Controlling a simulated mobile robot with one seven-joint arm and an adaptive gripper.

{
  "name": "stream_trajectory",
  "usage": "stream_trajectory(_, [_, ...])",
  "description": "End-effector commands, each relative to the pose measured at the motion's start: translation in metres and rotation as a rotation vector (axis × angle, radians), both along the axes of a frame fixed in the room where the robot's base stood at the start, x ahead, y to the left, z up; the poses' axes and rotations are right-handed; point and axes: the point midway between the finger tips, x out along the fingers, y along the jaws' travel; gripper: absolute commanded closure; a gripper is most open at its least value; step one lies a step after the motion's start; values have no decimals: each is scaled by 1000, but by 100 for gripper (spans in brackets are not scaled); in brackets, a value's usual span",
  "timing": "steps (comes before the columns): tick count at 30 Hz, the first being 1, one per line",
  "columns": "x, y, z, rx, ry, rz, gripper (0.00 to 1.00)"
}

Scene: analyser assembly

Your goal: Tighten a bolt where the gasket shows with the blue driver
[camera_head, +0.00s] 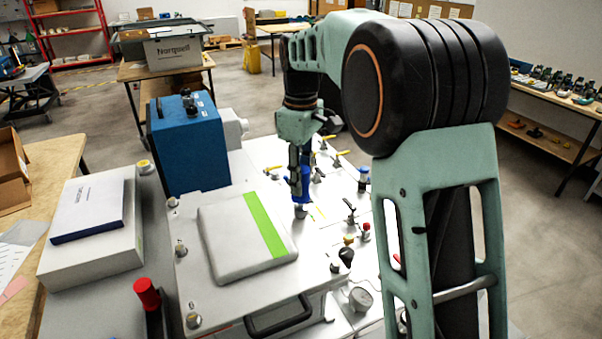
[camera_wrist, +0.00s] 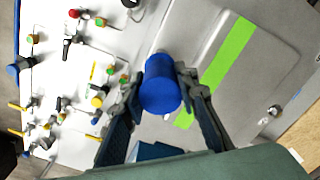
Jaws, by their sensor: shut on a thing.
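My gripper (camera_head: 299,178) is shut on the blue driver (camera_head: 305,188) and holds it upright at the right far corner of the pale cover plate (camera_head: 190,270). The driver's lower end is at the corner bolt (camera_head: 300,211); I cannot tell whether it is seated on it. In the wrist view the blue driver (camera_wrist: 162,96) is seen end-on between the fingers of my gripper (camera_wrist: 168,82) and hides its tip. Other bolts stand along the plate's edge: left far bolt (camera_head: 172,202), left middle bolt (camera_head: 181,250), near bolt (camera_head: 193,320). No gasket is clearly visible.
A raised grey panel with a green stripe (camera_head: 265,228) lies beside the driver. Several valves with yellow levers (camera_head: 340,158) and coloured knobs (camera_head: 365,232) crowd the right. A blue box (camera_head: 188,145) stands behind. A red-handled tool (camera_head: 147,293) stands near left.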

Motion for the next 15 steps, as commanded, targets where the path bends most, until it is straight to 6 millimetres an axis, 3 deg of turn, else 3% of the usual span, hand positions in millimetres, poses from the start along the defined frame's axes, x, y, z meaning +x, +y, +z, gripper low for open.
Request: stream_trajectory(15, [0,1,2,0,-1,-602,100])
